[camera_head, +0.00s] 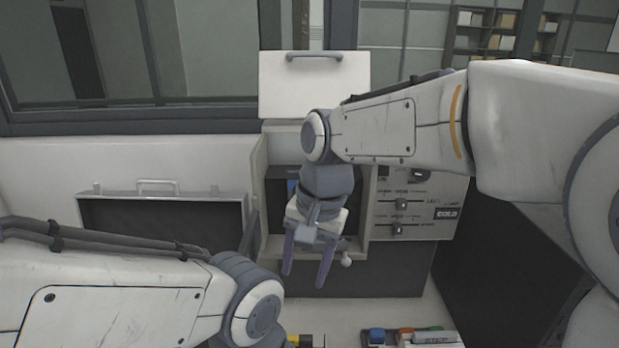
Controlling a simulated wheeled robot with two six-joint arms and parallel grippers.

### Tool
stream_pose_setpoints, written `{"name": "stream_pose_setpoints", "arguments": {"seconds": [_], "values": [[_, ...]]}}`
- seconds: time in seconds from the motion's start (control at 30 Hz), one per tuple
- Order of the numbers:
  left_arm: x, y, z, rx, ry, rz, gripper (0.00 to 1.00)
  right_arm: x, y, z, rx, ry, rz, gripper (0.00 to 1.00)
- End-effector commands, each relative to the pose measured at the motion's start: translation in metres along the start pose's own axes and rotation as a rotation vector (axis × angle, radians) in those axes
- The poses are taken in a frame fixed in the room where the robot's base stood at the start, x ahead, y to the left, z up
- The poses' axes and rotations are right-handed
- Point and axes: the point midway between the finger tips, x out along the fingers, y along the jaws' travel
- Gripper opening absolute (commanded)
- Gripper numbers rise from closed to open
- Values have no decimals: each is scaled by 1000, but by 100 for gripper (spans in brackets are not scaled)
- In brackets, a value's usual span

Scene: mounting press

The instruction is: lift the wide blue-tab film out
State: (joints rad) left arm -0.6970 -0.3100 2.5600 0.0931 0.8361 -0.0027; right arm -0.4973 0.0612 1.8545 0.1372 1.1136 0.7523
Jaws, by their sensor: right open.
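The mounting press (258,185) stands open at the centre with its white handled lid (314,85) raised. Inside its dark opening a small blue patch (291,187) shows just left of my right wrist. It may be the blue tab of the film; its width and the rest of it are hidden or too small to tell. My right gripper (306,272) points down in front of the opening, its two fingers spread with nothing seen between them. My left arm comes in at lower left, and its gripper is out of the picture.
A control panel (412,206) with sliders and a COLD label is on the press's right. A shallow handled case (160,190) is to the left. Small blue, red and grey items (410,335) lie at the bottom, near a yellow-black object (300,341). My right arm crosses the upper right.

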Motion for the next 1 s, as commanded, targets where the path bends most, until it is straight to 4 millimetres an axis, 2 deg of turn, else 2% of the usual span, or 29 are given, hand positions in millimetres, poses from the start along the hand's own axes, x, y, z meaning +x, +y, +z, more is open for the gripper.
{"name": "stream_pose_setpoints", "arguments": {"seconds": [0.03,0.2,0.33,0.5,0.67,1.0], "values": [[-22,2,-1,1,0,0,0,-31,-17,-28,143,6,-14,58],[-56,4,-3,2,0,0,0,-94,-47,-109,618,14,-62,58],[-76,6,-4,3,0,0,0,-130,-54,-158,928,11,-96,58],[-91,7,-5,3,0,0,0,-158,-52,-198,1196,5,-129,58],[-94,7,-5,3,0,0,0,-162,-50,-211,1299,0,-141,58],[-94,7,-5,3,0,0,0,-117,-54,-215,1308,0,-142,58]]}}
